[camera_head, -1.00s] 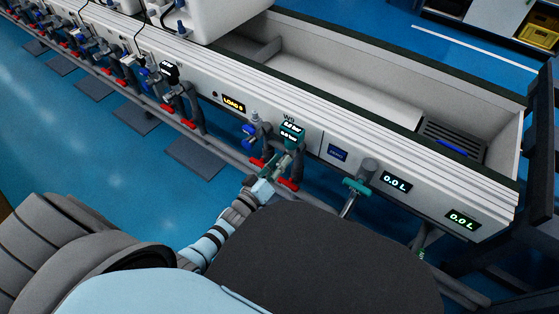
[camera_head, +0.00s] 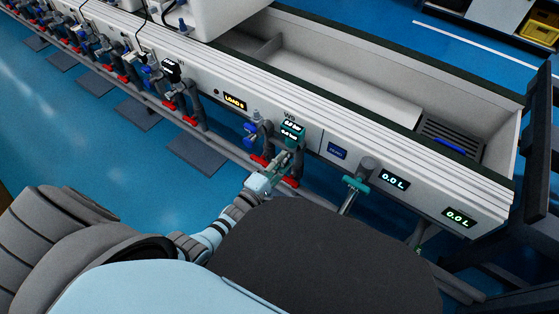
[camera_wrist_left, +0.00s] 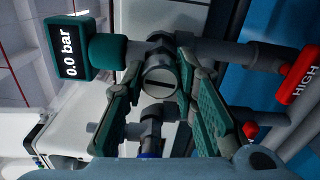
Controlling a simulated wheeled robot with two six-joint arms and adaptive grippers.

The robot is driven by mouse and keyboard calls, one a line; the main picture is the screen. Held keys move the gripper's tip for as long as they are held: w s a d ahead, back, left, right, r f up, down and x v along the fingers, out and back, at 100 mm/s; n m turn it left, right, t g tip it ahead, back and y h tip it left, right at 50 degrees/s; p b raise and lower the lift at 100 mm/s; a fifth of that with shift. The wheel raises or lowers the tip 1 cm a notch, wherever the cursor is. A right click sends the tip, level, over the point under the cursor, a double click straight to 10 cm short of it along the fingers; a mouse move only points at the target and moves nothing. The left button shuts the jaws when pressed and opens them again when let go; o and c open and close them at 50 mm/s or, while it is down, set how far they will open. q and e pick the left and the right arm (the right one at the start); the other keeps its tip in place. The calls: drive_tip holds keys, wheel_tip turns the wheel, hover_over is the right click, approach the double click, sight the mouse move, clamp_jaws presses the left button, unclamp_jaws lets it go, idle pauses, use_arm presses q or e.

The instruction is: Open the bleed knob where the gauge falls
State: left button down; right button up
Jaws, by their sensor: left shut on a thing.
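A slotted, round grey bleed knob (camera_wrist_left: 161,79) faces me in the left wrist view. My left gripper (camera_wrist_left: 160,70) is shut on it, with a green-padded finger on either side. In the head view the left gripper (camera_head: 281,161) is at the pipework below the teal gauges, and the knob is too small to make out there. A teal gauge (camera_wrist_left: 70,54) beside the knob reads 0.0 bar in the wrist view. My right gripper is in neither view.
A red handle marked HIGH (camera_wrist_left: 299,76) is at the right of the wrist view. Red handles (camera_head: 290,181) and a blue valve (camera_head: 250,134) flank the left gripper in the head view. A teal fitting (camera_head: 355,184) hangs further right. The blue floor (camera_head: 90,150) is open.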

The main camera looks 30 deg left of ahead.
use_arm(q)
drive_tip(key=shift+d+r+n, duration=0.15)
drive_tip(key=shift+n, duration=0.65)
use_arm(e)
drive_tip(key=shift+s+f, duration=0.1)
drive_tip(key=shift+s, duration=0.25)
use_arm(q)
drive_tip(key=shift+w, duration=0.1)
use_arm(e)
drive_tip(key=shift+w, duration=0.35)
use_arm(q)
drive_tip(key=c, duration=1.3)
unclamp_jaws()
drive_tip(key=shift+r, duration=0.1)
drive_tip(key=shift+s, duration=0.3)
drive_tip(key=s, duration=0.3)
drive_tip(key=s+a, duration=0.1)
drive_tip(key=s, duration=0.7)
drive_tip(key=shift+s+a, duration=0.25)
drive_tip(key=shift+a, duration=0.15)
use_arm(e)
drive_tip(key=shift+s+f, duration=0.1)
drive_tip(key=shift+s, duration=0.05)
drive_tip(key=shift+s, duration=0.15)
